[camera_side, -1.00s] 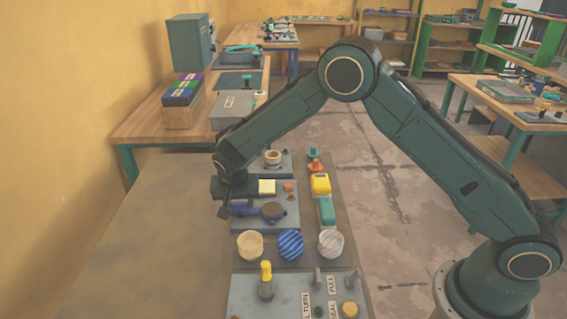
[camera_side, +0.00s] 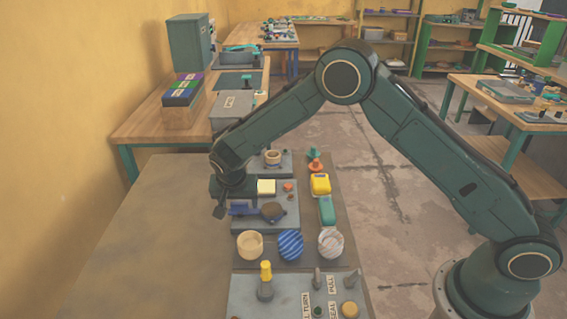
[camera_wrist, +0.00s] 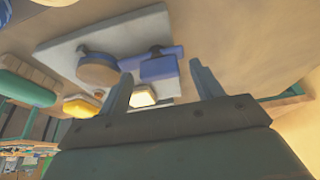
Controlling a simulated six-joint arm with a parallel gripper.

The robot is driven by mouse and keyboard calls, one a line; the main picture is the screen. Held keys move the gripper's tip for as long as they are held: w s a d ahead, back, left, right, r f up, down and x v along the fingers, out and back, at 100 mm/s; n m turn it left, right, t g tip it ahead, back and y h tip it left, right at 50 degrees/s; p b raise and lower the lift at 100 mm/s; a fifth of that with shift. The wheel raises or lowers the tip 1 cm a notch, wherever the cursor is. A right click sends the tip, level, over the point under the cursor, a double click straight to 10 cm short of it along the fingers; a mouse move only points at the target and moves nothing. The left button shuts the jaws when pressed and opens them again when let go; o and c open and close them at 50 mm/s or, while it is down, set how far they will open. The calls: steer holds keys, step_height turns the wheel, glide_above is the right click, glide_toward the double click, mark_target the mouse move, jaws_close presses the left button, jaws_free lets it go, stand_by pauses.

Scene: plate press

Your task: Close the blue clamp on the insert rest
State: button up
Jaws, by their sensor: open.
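The blue clamp (camera_side: 243,209) lies at the left of a grey plate, partly covered by my gripper in the side view. In the wrist view the blue clamp (camera_wrist: 160,66) has a dark upright part at its middle. The insert rest, a round brown-topped disc (camera_side: 273,211), is at the clamp's right; in the wrist view the rest (camera_wrist: 98,70) shows left of the clamp. My gripper (camera_side: 219,211) is at the clamp's left end. Contact with the clamp cannot be told.
A pale yellow block (camera_side: 266,187) stands just behind the clamp. A yellow piece (camera_side: 320,184) and a green piece (camera_side: 326,211) lie to the right. A tan cup (camera_side: 250,245), a blue striped one (camera_side: 290,245) and a pale striped one stand in front. The left tabletop is clear.

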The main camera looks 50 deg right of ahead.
steer(key=shift+r, duration=0.1)
steer(key=v, duration=1.3)
steer(key=shift+r, duration=0.35)
steer(key=shift+s, duration=0.1)
steer(key=s+d+r+n+y, duration=0.2)
steer(key=s+d+r+n, duration=0.2)
steer(key=s+d+r, duration=0.9)
steer(key=s+d+n+t+y, duration=0.1)
steer(key=s+n, duration=0.4)
steer(key=s, duration=1.6)
steer(key=shift+d+r+t, duration=0.4)
steer(key=shift+d+t, duration=0.05)
steer(key=shift+t, duration=0.25)
